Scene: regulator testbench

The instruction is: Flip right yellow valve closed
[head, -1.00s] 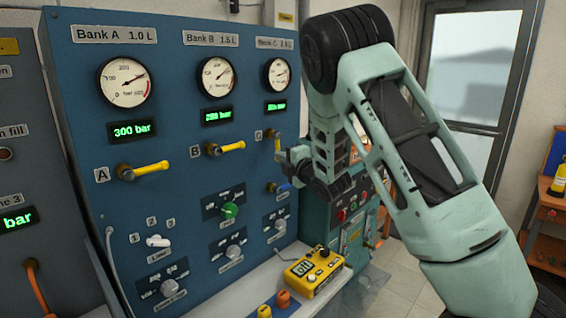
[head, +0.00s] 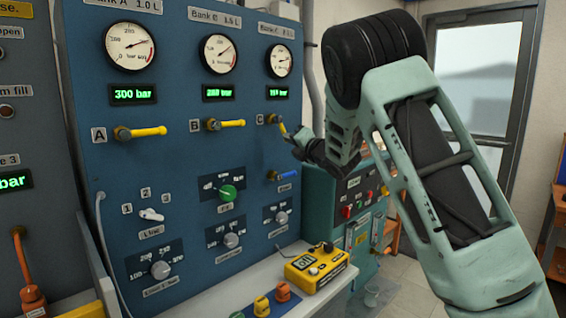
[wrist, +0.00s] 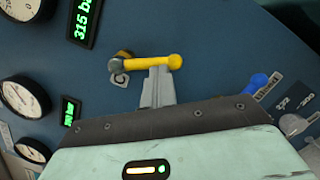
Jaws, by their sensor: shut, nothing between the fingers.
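The right yellow valve (head: 281,127), beside label C, has its lever hanging downward and leaning right in the head view. The levers at A (head: 140,132) and B (head: 225,124) point right. In the wrist view, the C lever (wrist: 150,63) runs sideways from its pivot to a rounded yellow end. In the head view, my gripper (head: 299,139) is just right of the lever, small and partly dark.
Knobs, gauges and displays fill the blue panel. A yellow meter (head: 313,268) stands on the ledge below.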

